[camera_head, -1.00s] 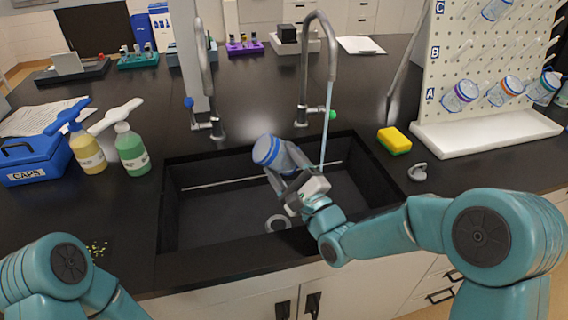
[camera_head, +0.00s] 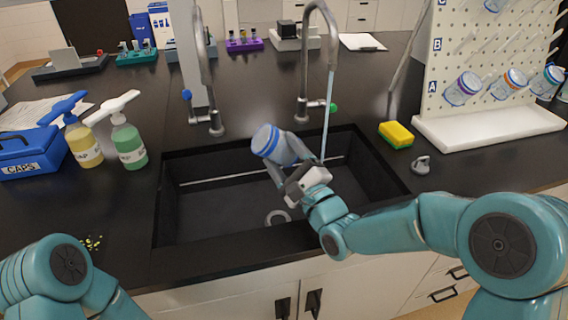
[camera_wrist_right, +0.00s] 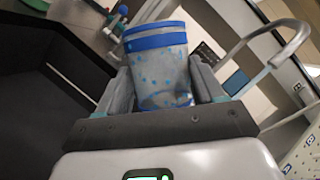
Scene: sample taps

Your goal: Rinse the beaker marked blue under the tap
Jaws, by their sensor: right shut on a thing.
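The blue-banded beaker (camera_head: 272,146) is held tilted over the black sink (camera_head: 215,221) by my right gripper (camera_head: 286,170). In the right wrist view the beaker (camera_wrist_right: 160,65) sits between the two fingers of the gripper (camera_wrist_right: 158,98), with blue specks and a brownish smudge on its wall. The right tap (camera_head: 305,80), with a green knob, is running. Its thin water stream (camera_head: 327,115) falls to the right of the beaker, close to my right wrist. The left tap (camera_head: 203,80), with a blue knob, shows no stream. My left gripper is out of view; only that arm shows at lower left.
Two pump bottles, yellow (camera_head: 83,145) and green (camera_head: 128,145), and a blue caps box (camera_head: 30,152) stand left of the sink. A sponge (camera_head: 396,135) and a small grey object (camera_head: 421,165) lie right. A pegboard (camera_head: 470,50) holds several beakers.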

